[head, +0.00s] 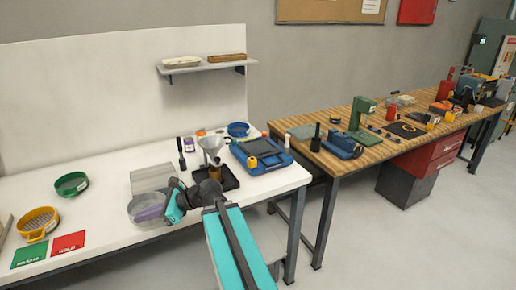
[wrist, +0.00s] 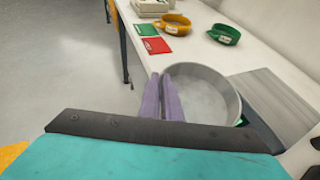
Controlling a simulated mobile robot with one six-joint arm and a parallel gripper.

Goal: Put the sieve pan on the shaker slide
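The sieve pan (head: 142,207) is a round grey pan near the front edge of the white bench in the head view. It fills the middle of the wrist view (wrist: 203,97), its inside pale and cloudy. My gripper (wrist: 163,95) has purple fingers close together on the pan's near-left rim, one outside and one inside. A flat grey slide plate (head: 152,177), likely the shaker slide, lies just behind the pan; it also shows to the right in the wrist view (wrist: 278,100). The pan overlaps its edge in both views. I cannot tell whether the pan rests on anything.
A green sieve (head: 71,185), a yellow sieve (head: 37,223), and green (head: 29,255) and red (head: 68,243) cards lie to the left. A funnel stand (head: 212,150) and blue scale (head: 262,155) stand to the right. Bench between pan and green sieve is clear.

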